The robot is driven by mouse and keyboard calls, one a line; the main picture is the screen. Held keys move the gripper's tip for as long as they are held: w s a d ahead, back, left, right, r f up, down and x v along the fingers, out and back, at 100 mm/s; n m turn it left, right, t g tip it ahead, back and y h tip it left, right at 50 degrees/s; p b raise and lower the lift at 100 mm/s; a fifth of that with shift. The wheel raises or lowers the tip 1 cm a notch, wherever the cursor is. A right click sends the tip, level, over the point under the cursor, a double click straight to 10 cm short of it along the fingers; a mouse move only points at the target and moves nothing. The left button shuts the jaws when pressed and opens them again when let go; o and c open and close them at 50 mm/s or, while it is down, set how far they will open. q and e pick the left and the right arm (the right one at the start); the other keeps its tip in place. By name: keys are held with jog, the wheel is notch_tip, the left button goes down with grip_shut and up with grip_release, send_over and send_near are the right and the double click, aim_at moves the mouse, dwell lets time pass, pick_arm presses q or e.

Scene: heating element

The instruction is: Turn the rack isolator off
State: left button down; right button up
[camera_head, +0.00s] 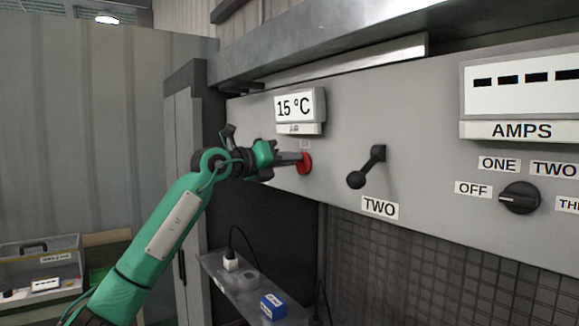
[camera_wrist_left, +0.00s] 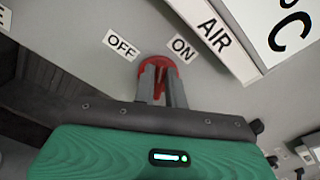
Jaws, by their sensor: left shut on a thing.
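The rack isolator is a red rotary knob (camera_head: 306,163) on the grey panel, below the "15 °C" display. In the left wrist view the red knob (camera_wrist_left: 159,67) sits just below the OFF label (camera_wrist_left: 121,45) and the ON label (camera_wrist_left: 181,50). My left gripper (camera_head: 296,160) reaches the knob from the left, and its fingers (camera_wrist_left: 162,84) are shut on the knob's raised grip. The fingers hide part of the knob, so I cannot tell exactly which label it points to. My right gripper is not in view.
A black lever (camera_head: 367,168) sticks out right of the knob, above the TWO label (camera_head: 380,207). A rotary selector (camera_head: 519,198) is farther right under the AMPS display (camera_head: 521,130). A shelf (camera_head: 240,297) with a blue box (camera_head: 272,306) is below.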

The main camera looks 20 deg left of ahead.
pick_arm(q)
jog(key=n+b, duration=0.1)
jog(key=n, duration=0.3)
jog(key=n+b, duration=0.2)
jog(key=n, duration=0.1)
jog(key=f+n+b, duration=0.1)
jog(key=n, duration=0.3)
jog(key=shift+w+a+n, duration=0.2)
jog(key=shift+a+n, duration=0.1)
dwell(0.4)
jog(key=c, duration=1.4)
grip_release()
jog(key=shift+f, duration=0.1)
jog(key=shift+c, duration=0.2)
